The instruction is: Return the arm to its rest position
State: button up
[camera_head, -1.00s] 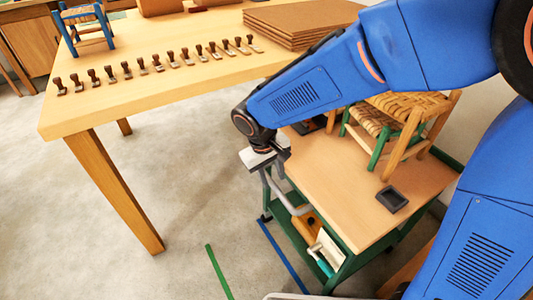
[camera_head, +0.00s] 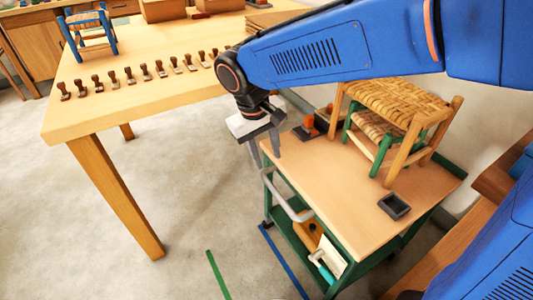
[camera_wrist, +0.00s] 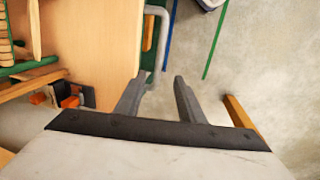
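My gripper (camera_head: 265,155) hangs from my blue arm in the head view, in front of the cart's left end and pointing down. In the wrist view its two grey fingers (camera_wrist: 160,80) are spread apart with nothing between them. Below and beyond the fingertips are the cart's grey handle and the bare floor. The fingers appear clear of the cart top, though the exact gap is hard to judge.
The green cart's wooden top (camera_head: 330,190) carries woven stools (camera_head: 400,105), a dark small tray (camera_head: 394,206) and an orange-handled tool (camera_head: 310,128). The long table (camera_head: 180,50) holds a row of stamps and a blue stool (camera_head: 88,33). Floor at left is clear.

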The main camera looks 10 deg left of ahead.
dwell(0.3)
jog(key=s+d+r+m+t+y, duration=0.1)
jog(key=s+d+r+m, duration=0.15)
jog(key=d, duration=1.15)
jog(key=s+d+r+m+t+y, duration=0.1)
jog(key=s+d+m, duration=0.25)
jog(key=d, duration=1.05)
jog(key=s+d+f+m+t, duration=0.1)
jog(key=s+d+f, duration=0.1)
jog(key=s+d, duration=0.4)
jog(key=shift+s+d+f+t, duration=0.3)
jog(key=shift+s+d, duration=0.1)
jog(key=shift+s, duration=0.4)
